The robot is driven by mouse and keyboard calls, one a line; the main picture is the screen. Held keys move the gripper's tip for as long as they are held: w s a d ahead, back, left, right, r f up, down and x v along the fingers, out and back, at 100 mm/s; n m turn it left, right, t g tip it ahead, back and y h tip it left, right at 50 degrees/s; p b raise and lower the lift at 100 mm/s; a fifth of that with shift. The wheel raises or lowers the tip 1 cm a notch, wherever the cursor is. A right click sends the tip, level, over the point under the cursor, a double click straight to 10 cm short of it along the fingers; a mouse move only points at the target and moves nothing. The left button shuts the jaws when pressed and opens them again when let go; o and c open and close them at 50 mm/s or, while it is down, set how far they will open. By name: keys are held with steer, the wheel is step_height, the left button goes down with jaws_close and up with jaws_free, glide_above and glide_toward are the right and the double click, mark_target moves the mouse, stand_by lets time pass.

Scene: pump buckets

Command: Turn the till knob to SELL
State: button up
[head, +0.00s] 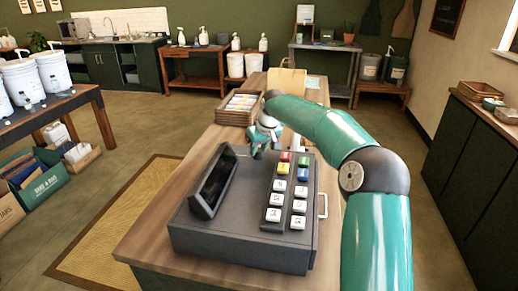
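The grey till (210,244) stands on the wooden counter (148,236), with a dark tilted screen (213,184) on its left. A key panel with white keys (274,214) and red, green, yellow and blue keys is on its right. My teal arm reaches in from the right.
A wicker tray of packets (239,107) sits on the counter behind the till, left of my gripper. A tan bag (287,83) stands farther back. A white handle (323,205) sticks out at the till's right side. The counter left of the till is bare.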

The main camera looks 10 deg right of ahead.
steer(key=shift+c, duration=0.5)
steer(key=m, duration=0.1)
steer(key=m+h, duration=0.1)
steer(key=m, duration=0.1)
steer(key=shift+a+m+h, duration=0.25)
steer(key=shift+m+h, duration=0.05)
steer(key=shift+m, duration=0.1)
steer(key=m+h, duration=0.1)
steer(key=m, duration=0.1)
steer(key=m+h, duration=0.1)
steer(key=m, duration=0.2)
steer(key=shift+a+f, duration=0.1)
steer(key=m, duration=0.2)
steer(key=m+g+h, duration=0.1)
steer(key=m, duration=0.2)
steer(key=shift+w+a+h, duration=0.1)
steer(key=shift+w+h, duration=0.05)
steer(key=shift+h, duration=0.15)
steer(key=shift+f+m+g+h, duration=0.15)
steer(key=shift+m+g, duration=0.25)
steer(key=shift+m, duration=0.65)
steer(key=shift+r+m+g+h, duration=0.15)
steer(key=shift+m+g, duration=0.25)
steer(key=shift+m, duration=0.65)
steer(key=shift+f, duration=0.1)
